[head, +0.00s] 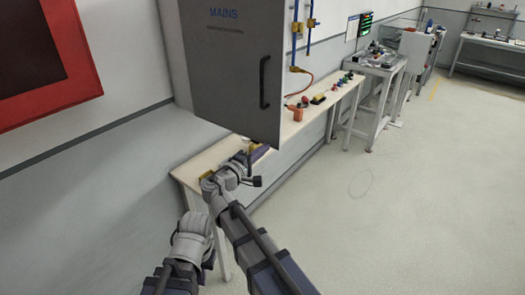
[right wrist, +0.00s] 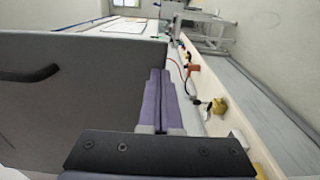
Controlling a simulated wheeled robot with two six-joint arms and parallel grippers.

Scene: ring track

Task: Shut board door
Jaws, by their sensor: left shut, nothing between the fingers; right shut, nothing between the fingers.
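The grey board door (head: 225,70) marked MAINS stands swung out from the wall, its outer face and black handle (head: 265,82) towards me. In the right wrist view the door (right wrist: 80,100) fills the left side, with its handle (right wrist: 30,74) at the far left. My right gripper (head: 259,155) is shut and empty near the door's lower free corner. Its purple fingers (right wrist: 160,100) lie beside the door's edge; I cannot tell whether they touch. My left gripper (head: 195,220) is low at the left, away from the door, its fingers hard to make out.
A narrow bench (head: 330,100) runs along the wall under the door, with an orange tool (head: 294,112) and several small parts on it. A red-framed panel (head: 45,60) hangs at the left. The floor (head: 410,200) at the right is clear.

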